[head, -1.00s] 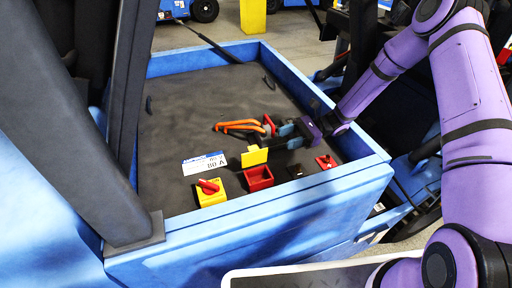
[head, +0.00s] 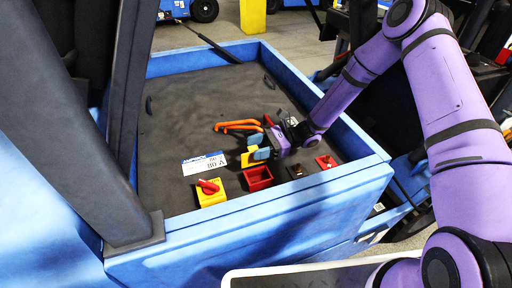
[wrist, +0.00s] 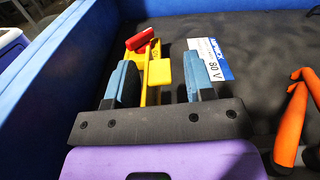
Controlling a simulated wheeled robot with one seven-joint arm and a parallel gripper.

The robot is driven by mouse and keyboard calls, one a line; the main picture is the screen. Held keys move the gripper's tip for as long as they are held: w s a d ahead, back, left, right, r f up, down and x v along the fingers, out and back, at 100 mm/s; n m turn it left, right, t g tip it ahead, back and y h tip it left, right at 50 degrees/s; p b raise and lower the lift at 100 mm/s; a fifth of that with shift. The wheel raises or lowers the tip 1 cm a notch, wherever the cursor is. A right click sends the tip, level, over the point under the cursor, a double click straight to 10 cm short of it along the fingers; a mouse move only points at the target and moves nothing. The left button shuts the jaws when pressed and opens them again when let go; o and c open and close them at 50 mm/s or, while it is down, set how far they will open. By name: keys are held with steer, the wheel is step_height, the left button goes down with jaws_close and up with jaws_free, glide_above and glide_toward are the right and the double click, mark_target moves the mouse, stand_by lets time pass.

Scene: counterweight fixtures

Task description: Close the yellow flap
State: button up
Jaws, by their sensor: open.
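The yellow flap (head: 247,159) stands raised at the back edge of the small open red box (head: 258,178) in the head view. My gripper (head: 258,146) is open beside it, coming from the right, and one blue-grey finger overlaps part of the flap. In the wrist view the flap (wrist: 162,73) shows between the two spread fingers of my gripper (wrist: 160,84). A gap shows between the flap and each finger in that picture; I cannot tell whether either touches it. The red box is mostly hidden there behind the left finger.
A red knob on a yellow base (head: 210,190) sits left of the box, with a white-blue label (head: 204,163) behind it. Orange handles (head: 238,126) lie behind the gripper. A red switch (head: 326,162) is at right. Blue walls (head: 290,197) edge the dark panel.

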steer(key=shift+a, duration=0.15)
steer(key=shift+c, duration=0.5)
jaws_close()
